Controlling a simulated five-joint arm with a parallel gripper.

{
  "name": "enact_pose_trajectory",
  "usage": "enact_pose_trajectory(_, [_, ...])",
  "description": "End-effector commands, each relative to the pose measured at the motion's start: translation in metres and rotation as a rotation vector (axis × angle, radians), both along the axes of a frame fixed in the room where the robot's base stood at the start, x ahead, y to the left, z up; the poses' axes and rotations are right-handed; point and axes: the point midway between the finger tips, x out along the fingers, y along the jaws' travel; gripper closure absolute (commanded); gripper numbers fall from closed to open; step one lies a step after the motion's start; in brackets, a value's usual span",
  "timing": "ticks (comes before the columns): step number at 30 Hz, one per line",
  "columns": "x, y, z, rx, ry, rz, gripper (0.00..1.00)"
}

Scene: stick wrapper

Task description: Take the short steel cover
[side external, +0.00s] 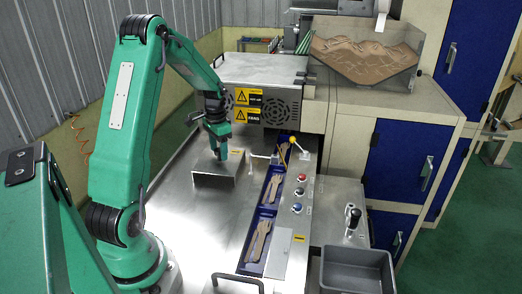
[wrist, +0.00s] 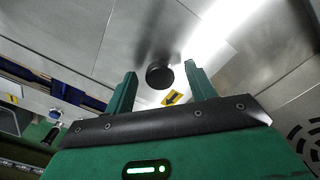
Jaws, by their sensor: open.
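The short steel cover (side external: 214,183) sits on the steel worktop, a low box-like piece with its front face in shade. In the wrist view a round black knob (wrist: 159,75) stands on brushed steel (wrist: 140,38), which appears to be the cover's top. A yellow label with a black arrow (wrist: 172,97) lies beside the knob. My gripper (side external: 221,154) points down just over the cover. In the wrist view its two green fingers (wrist: 160,72) are apart, one on each side of the knob, with gaps showing. Fingertip height against the knob is hard to tell.
A blue-edged channel (side external: 262,215) with brown stick-shaped pieces runs right of the cover. Beside it are a button panel (side external: 297,195) and a yellow-knobbed lever (side external: 292,142). A steel machine housing (side external: 262,68) stands behind. A grey bin (side external: 357,270) is front right.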

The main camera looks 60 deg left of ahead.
Motion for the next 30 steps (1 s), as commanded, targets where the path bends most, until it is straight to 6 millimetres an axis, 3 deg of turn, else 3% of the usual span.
enact_pose_trajectory(6, [-0.0001,0.0000,-0.0130,0.000,0.000,0.000,0.45])
enact_pose_trajectory(20, [0.0000,0.0001,-0.0127,0.000,-0.001,0.000,0.45])
enact_pose_trajectory(28, [0.0000,0.0001,-0.0126,0.000,-0.001,0.000,0.96])
enact_pose_trajectory(30, [0.0000,0.0001,-0.0126,0.000,-0.001,0.000,1.00])
